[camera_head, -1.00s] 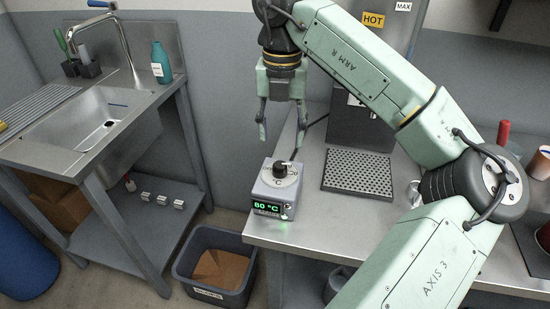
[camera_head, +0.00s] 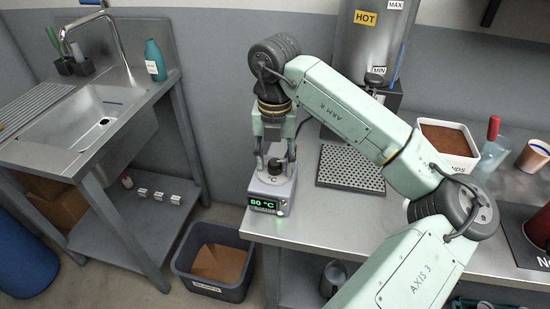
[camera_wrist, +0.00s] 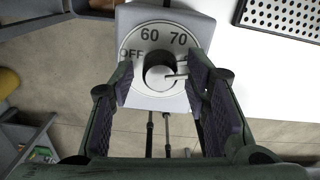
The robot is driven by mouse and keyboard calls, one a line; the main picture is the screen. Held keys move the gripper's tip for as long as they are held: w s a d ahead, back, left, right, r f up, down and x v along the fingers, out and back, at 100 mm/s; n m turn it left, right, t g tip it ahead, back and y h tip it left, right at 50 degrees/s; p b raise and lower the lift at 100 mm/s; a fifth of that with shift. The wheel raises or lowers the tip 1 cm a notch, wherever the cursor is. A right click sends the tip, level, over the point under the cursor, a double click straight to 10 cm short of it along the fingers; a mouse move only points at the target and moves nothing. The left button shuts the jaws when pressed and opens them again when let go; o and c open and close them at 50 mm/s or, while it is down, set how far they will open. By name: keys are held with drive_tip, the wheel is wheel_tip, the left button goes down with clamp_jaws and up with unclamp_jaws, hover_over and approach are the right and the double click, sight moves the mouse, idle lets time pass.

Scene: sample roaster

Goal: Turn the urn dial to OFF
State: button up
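The urn dial is a round black knob (camera_wrist: 158,76) on a white plate marked OFF, 60 and 70, on top of a small grey control box (camera_head: 268,190). In the wrist view OFF is at the left of the dial, and the knob's pointer line points right. The green display (camera_head: 263,204) on the box reads 80 °C. My gripper (camera_wrist: 163,82) is open, with one finger on each side of the knob and a visible gap to it. In the head view my gripper (camera_head: 275,160) is lowered over the box, and its fingers partly hide the dial.
The box stands at the left front corner of the metal counter (camera_head: 310,232). A perforated drip tray (camera_head: 350,168) lies to its right, below the urn (camera_head: 370,45) with the HOT label. A grey bin (camera_head: 215,262) stands on the floor below left. The sink (camera_head: 95,120) is farther left.

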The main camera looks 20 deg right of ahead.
clamp_jaws()
idle(0.3)
